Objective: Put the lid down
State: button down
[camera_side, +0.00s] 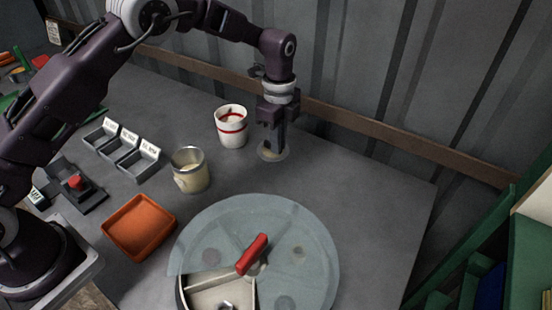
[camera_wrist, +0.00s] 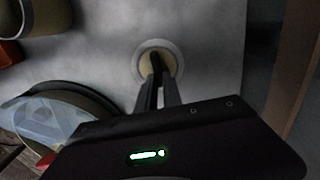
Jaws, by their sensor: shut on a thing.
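The lid (camera_side: 264,155) is a small round pale disc near the back of the grey table. It also shows in the wrist view (camera_wrist: 143,66) as a tan disc with a light rim. My gripper (camera_side: 274,146) points straight down and is shut on the lid at its middle; the fingers (camera_wrist: 156,68) hide the grasped part. The lid is at or very close to the table top; I cannot tell whether it touches. An open glass jar (camera_side: 191,177) with pale contents stands to its left, nearer the camera.
A white cup with red bands (camera_side: 231,128) stands close left of my gripper. A large translucent disc (camera_side: 310,250) with a red handle (camera_side: 252,254) lies in front. An orange tray (camera_side: 139,227) and labelled bins (camera_side: 140,160) are at left. Table right of the lid is clear.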

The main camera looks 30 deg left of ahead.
aim_at(278, 167)
notch_tip(278, 167, down, 5)
jog(key=shift+f, duration=0.1)
jog(key=c, duration=1.5)
grip_release()
notch_tip(278, 167, up, 12)
jog(key=shift+r, duration=0.15)
